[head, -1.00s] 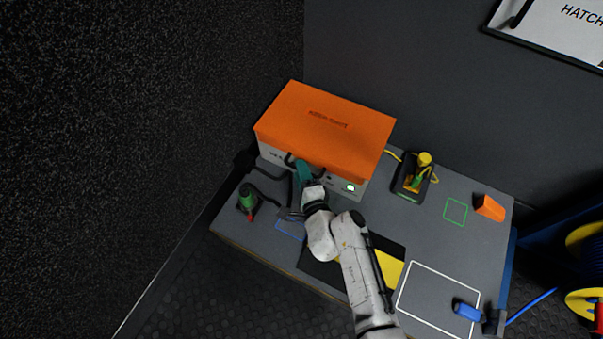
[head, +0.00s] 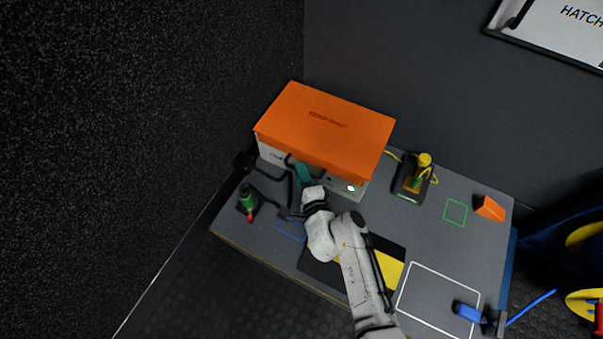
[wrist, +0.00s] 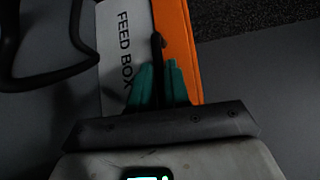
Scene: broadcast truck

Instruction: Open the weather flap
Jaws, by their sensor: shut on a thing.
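The weather flap (head: 325,125) is an orange cover lying over the top of a pale feed box (head: 271,155) at the back left of the table. It looks closed. My gripper (head: 302,173) is at the front of the box, by the flap's front edge. In the wrist view, my teal fingers (wrist: 160,84) are shut on a dark bar (wrist: 157,52), which looks like the flap's handle. The orange flap edge (wrist: 180,45) runs beside the bar, next to the panel marked FEED BOX (wrist: 122,40). The fingers hide part of the bar.
A green and red connector (head: 248,203) stands left of my arm, with black cables near it. A dark holder with a yellow plug (head: 424,160) is right of the box. An orange block (head: 489,208) and a blue piece (head: 467,312) are further right. A wall rises behind.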

